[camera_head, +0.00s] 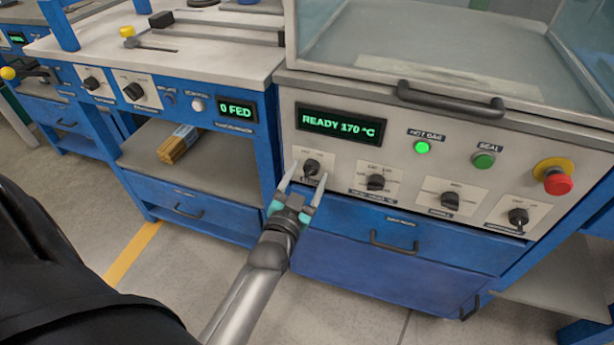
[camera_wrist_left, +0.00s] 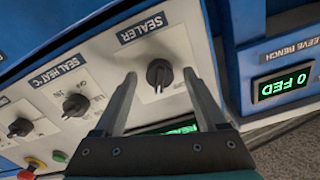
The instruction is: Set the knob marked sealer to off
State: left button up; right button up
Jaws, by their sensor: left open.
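The sealer knob (camera_head: 311,167) is a dark round knob on a white plate, at the left end of the lower knob row on the grey panel. In the left wrist view the knob (camera_wrist_left: 158,73) appears under an upside-down SEALER label (camera_wrist_left: 141,27), its pale pointer mark toward the bottom of the picture. My left gripper (camera_head: 306,173) is open, its two fingertips on either side of this knob. In the left wrist view a gap shows between each finger of the gripper (camera_wrist_left: 159,77) and the knob. My right gripper is not in view.
To the right are the seal heat knob (camera_head: 376,182), two more knobs, a lit green lamp (camera_head: 422,147) and a red stop button (camera_head: 558,184). A display (camera_head: 341,122) reads READY 170 °C. A handle (camera_head: 450,100) juts out above; a drawer (camera_head: 400,240) lies below.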

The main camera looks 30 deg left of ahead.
pick_arm(q)
grip_shut()
dwell(0.4)
jog(key=n+p, duration=0.4)
jog(key=n, duration=0.2)
jog(key=shift+r+n, duration=0.1)
jog(key=shift+n, duration=0.2)
jog(key=shift+n+p, duration=0.5)
jog(key=shift+n, duration=0.7)
jog(key=shift+n+p, duration=0.3)
jog(key=shift+n, duration=1.2)
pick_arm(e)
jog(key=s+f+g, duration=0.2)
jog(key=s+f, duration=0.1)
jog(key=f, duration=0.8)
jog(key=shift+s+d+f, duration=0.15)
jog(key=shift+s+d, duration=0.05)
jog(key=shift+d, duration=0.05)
pick_arm(q)
grip_release()
